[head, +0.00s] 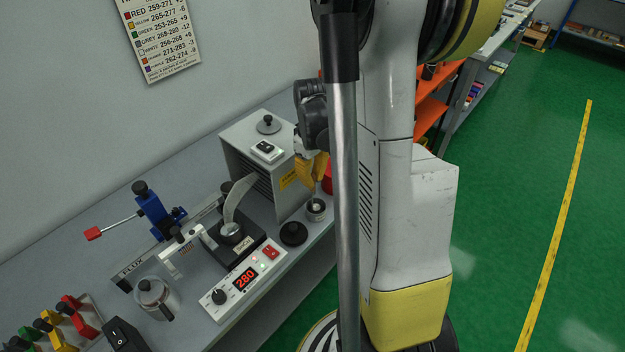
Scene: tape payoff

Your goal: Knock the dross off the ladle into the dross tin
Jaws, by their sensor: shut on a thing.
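My gripper (314,172) shows as dark joints ending in yellow fingers, pointing down at the right end of the bench, partly hidden behind a grey pole. It is shut on the ladle, whose handle is mostly hidden by the fingers. A small round dark-rimmed tin (316,214) stands directly below the fingers near the bench edge; it appears to be the dross tin. Something pale shows in its mouth; I cannot tell whether this is the ladle's bowl or dross. Contact between ladle and tin cannot be made out.
A grey vented box (247,157) stands behind the gripper. A black round lid-like disc (293,233) lies left of the tin. A solder pot (231,233) stands further left, behind a controller (244,280) reading 280. A flux jar (153,293) is at front left.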

